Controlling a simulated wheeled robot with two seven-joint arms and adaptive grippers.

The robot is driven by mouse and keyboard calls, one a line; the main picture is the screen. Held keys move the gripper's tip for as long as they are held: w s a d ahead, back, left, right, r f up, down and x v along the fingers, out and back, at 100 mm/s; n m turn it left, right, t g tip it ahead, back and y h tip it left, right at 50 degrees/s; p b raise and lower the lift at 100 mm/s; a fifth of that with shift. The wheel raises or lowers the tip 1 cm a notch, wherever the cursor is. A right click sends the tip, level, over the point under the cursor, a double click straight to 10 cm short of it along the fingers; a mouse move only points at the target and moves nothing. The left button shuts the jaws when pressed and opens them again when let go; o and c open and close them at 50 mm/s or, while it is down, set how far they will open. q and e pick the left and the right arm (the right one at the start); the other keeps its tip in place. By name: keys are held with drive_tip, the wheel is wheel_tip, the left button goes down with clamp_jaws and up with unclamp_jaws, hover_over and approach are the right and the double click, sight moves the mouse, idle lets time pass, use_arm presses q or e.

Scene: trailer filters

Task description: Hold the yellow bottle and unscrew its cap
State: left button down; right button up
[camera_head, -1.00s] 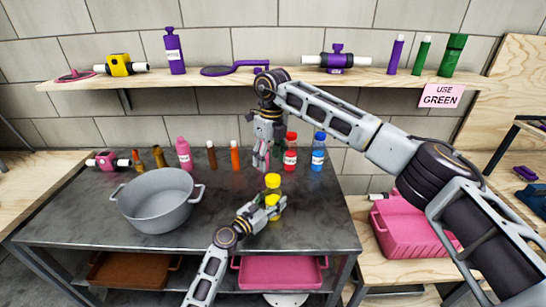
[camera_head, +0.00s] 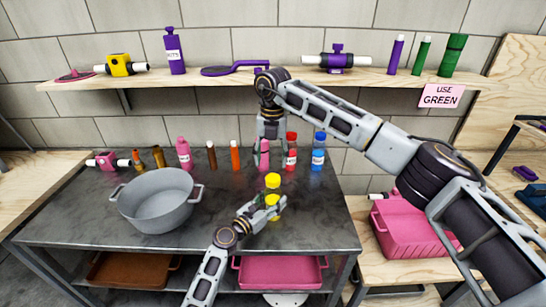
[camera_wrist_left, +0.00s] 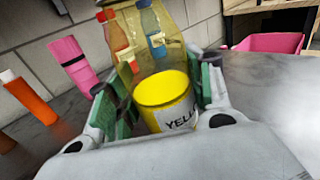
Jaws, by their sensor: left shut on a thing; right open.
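The yellow bottle (camera_head: 272,181) stands upright near the front of the dark metal table. In the left wrist view the bottle (camera_wrist_left: 165,90) has clear walls, yellow contents low down and a label reading "YELL". My left gripper (camera_head: 271,205) is shut around the bottle from the side, with green-padded fingers on both sides. The yellow cap is at the top in the head view; the wrist view cuts off the bottle's top. My right gripper (camera_head: 270,140) is open and empty, pointing down above and behind the bottle, apart from it.
A grey pot (camera_head: 160,215) is left of the bottle. A wall shelf (camera_head: 230,80) holds several items. The table's front right is clear.

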sight(273, 178)
drive_tip(key=m, duration=0.3)
drive_tip(key=shift+d+m, duration=0.15)
drive_tip(key=shift+m, duration=0.25)
drive_tip(key=m, duration=0.4)
drive_tip(key=shift+d+m, duration=0.1)
drive_tip(key=shift+m, duration=0.2)
drive_tip(key=m, duration=0.4)
drive_tip(key=shift+m, duration=0.3)
drive_tip(key=m, duration=0.4)
drive_tip(key=shift+f, duration=0.2)
drive_tip(key=shift+f, duration=3.85)
drive_tip(key=shift+c, duration=0.4)
